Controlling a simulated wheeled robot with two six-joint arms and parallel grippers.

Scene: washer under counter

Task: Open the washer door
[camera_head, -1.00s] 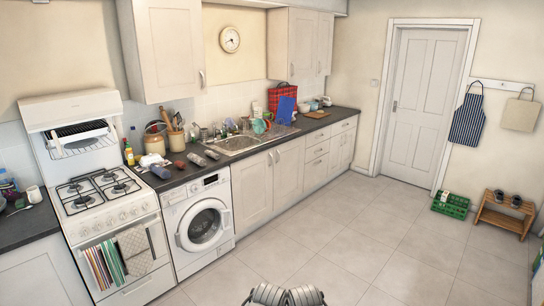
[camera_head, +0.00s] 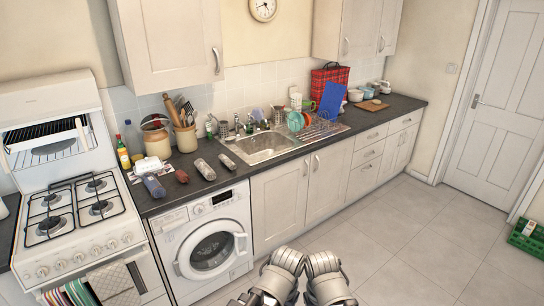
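The white front-loading washer (camera_head: 203,240) stands under the dark counter, between the stove and the cupboards. Its round door (camera_head: 213,252) looks shut, with a white ring around dark glass. My two arms show only as grey metal links at the bottom middle, to the right of the washer and apart from it.
A white gas stove (camera_head: 75,225) with towels on its front stands left of the washer. Cupboards (camera_head: 280,205) and a sink (camera_head: 262,146) are to the right. Tiled floor (camera_head: 400,240) is clear in front. A green crate (camera_head: 527,240) sits at the far right.

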